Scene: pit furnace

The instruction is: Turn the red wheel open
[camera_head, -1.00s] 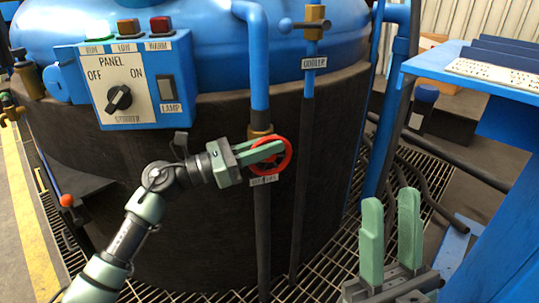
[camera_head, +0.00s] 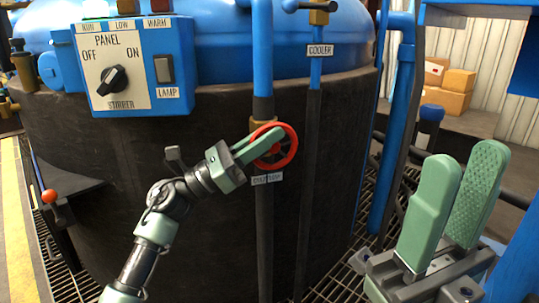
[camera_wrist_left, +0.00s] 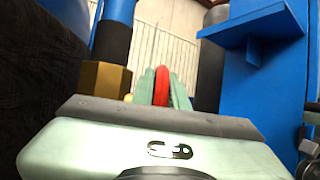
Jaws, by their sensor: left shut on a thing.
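The red wheel (camera_head: 291,150) is a ring-shaped handwheel on the brass valve (camera_head: 259,127) of a blue and dark pipe, in front of the dark tank. My left gripper (camera_head: 268,141) reaches in from the left and is shut on the wheel's rim. In the left wrist view the red rim (camera_wrist_left: 161,86) shows between the two green fingers. The fingers hide part of the wheel in the head view. My right gripper (camera_head: 458,205) is at the lower right, open and empty, well apart from the wheel.
A control panel (camera_head: 122,65) with a stirrer knob and lamp switch is on the tank at upper left. A second pipe labelled COOLER (camera_head: 320,50) runs right of the wheel. A red-knobbed lever (camera_head: 49,196) is at far left. Cardboard boxes (camera_head: 447,90) stand at the back right.

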